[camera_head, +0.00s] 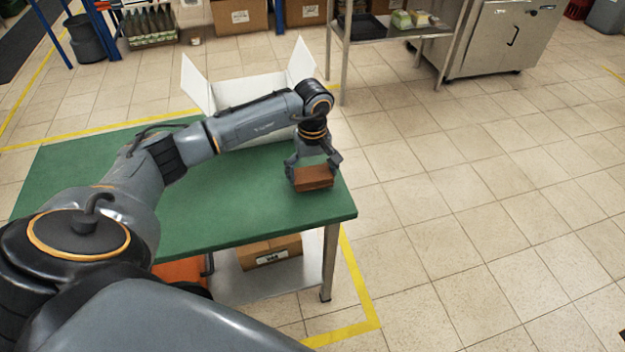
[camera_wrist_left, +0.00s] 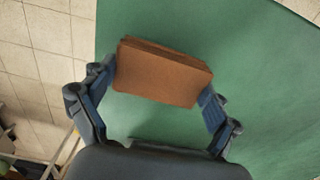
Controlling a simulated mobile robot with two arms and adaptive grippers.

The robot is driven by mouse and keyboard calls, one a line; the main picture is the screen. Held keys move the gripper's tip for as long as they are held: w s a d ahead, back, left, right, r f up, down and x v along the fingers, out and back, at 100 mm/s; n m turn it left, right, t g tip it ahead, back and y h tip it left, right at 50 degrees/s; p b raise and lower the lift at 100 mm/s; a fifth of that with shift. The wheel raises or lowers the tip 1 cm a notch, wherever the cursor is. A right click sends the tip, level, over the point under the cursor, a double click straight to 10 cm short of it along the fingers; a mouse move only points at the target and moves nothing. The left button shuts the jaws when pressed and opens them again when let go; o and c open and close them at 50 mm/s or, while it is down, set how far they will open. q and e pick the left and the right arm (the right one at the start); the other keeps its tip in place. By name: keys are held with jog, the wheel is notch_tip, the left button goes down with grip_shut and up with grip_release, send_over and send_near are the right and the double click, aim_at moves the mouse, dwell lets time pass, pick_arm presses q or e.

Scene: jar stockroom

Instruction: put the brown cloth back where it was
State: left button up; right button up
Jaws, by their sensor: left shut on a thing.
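The brown cloth (camera_head: 314,178) is a folded, flat block at the right end of the green table (camera_head: 210,215). My left gripper (camera_head: 313,172) points down and is shut on the cloth. In the left wrist view, the cloth (camera_wrist_left: 164,73) sits between the two blue-padded fingers (camera_wrist_left: 160,85), one at each end, with the green tabletop (camera_wrist_left: 240,60) behind it. I cannot tell whether the cloth touches the tabletop or is just above it. My right gripper does not show in either view.
A white open box (camera_head: 243,90) stands at the table's far edge, partly hidden by my left arm. A cardboard box (camera_head: 269,252) sits on the shelf below. A metal rack (camera_head: 395,30) and steel cabinet (camera_head: 503,38) stand beyond. Floor to the right is clear.

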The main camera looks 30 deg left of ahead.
pick_arm(q)
jog(key=shift+f, duration=0.7)
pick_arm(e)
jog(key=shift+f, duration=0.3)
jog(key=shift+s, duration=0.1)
pick_arm(q)
jog(key=o, duration=0.9)
jog(key=shift+f, duration=0.1)
jog(key=shift+c, duration=0.2)
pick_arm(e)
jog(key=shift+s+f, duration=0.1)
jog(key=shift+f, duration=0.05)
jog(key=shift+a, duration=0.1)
